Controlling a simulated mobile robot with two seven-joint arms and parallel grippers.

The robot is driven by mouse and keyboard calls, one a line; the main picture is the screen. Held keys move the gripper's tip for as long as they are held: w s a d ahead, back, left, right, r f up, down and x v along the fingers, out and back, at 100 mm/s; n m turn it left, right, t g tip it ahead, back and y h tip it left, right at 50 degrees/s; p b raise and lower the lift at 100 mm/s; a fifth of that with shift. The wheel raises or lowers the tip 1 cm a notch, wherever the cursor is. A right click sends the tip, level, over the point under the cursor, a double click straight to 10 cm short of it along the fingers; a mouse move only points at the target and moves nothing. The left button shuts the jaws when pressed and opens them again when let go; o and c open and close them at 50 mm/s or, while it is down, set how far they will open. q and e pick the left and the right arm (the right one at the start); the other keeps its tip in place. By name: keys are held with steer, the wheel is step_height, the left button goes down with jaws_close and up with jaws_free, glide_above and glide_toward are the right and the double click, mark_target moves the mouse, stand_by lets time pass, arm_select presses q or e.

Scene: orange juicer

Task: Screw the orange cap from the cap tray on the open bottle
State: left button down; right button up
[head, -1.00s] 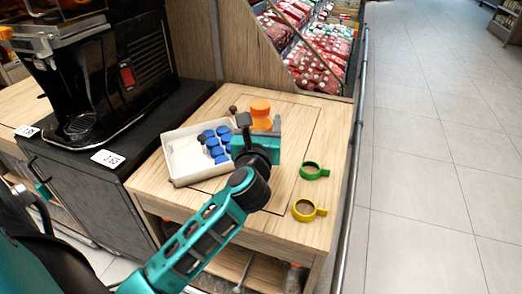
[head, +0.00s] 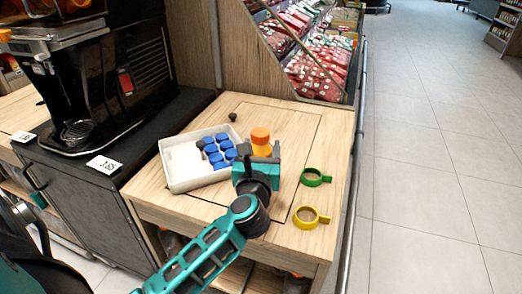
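A small bottle (head: 262,150) with yellow-orange contents stands out above my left gripper (head: 262,158). A darker orange cap (head: 260,134) sits on its top. The gripper's dark fingers flank the bottle and it looks held between them; its lower part is hidden behind the gripper. I cannot tell whether its base touches the table. The white cap tray (head: 180,186) lies left of the gripper with several blue caps (head: 220,147) and a dark one at its right side. I see no orange cap in the tray. My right gripper is not in view.
A wooden table (head: 290,125) carries all this. A green ring (head: 316,177) and a yellow ring (head: 311,217) with tabs lie on its right side. A small dark knob (head: 233,116) is behind the tray. A black juicer (head: 115,80) stands at left.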

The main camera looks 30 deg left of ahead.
arm_select(q)
steer(key=shift+f, duration=0.2)
steer(key=shift+c, duration=1.1)
jaws_free()
steer(key=shift+r, duration=0.35)
steer(key=v, duration=1.2)
steer(key=shift+f, duration=0.15)
